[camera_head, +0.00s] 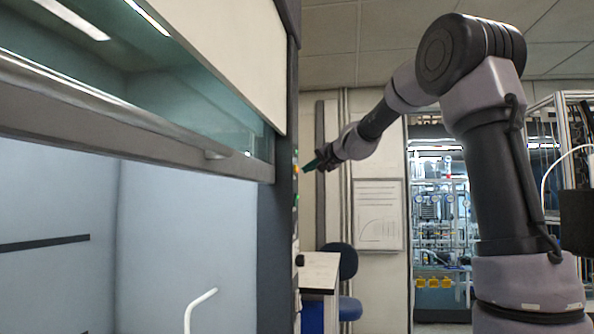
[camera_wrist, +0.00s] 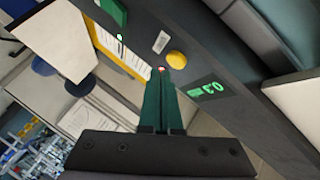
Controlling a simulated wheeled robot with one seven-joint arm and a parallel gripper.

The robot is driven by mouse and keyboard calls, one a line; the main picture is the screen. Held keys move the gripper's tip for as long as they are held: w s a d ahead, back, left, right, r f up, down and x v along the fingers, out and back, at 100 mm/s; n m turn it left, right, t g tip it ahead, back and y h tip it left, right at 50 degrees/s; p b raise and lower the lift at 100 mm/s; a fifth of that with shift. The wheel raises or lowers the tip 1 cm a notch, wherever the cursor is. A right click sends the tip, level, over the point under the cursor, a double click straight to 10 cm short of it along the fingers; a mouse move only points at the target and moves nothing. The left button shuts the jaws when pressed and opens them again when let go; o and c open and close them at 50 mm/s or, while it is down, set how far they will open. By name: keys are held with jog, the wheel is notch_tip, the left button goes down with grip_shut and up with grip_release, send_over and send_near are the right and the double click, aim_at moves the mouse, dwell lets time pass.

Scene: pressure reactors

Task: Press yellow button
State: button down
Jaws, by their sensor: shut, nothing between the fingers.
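The yellow button (camera_wrist: 177,60) is a round knob on the dark control panel, up and to the right of my fingertips in the wrist view. In the head view it is a tiny orange-yellow spot (camera_head: 296,170) on the dark post at the cabinet's edge. My gripper (camera_wrist: 161,78) has its two green fingers together, with nothing held. Its tips point at the panel beside the button, close to a small red light (camera_wrist: 162,69). In the head view my gripper (camera_head: 308,167) is just right of the post. Contact with the panel cannot be told.
A green digital display (camera_wrist: 209,89) sits on the panel right of my fingers. A green part (camera_wrist: 114,11) is at the panel's upper left. The fume hood's raised sash (camera_head: 130,120) fills the head view's left. A blue chair (camera_head: 348,262) and small table (camera_head: 319,270) stand below.

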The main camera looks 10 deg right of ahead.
jog(key=shift+a, duration=0.1)
jog(key=shift+w+a, duration=0.15)
jog(key=shift+a, duration=0.15)
jog(key=shift+w+a, duration=0.1)
jog(key=shift+a, duration=0.35)
dwell(0.7)
dwell(0.4)
jog(key=shift+s+d, duration=0.25)
jog(key=shift+d, duration=0.55)
jog(key=d, duration=0.1)
jog(key=s+d, duration=0.1)
jog(key=d, duration=0.2)
jog(key=shift+s+d, duration=0.25)
jog(key=shift+d, duration=0.15)
dwell(0.4)
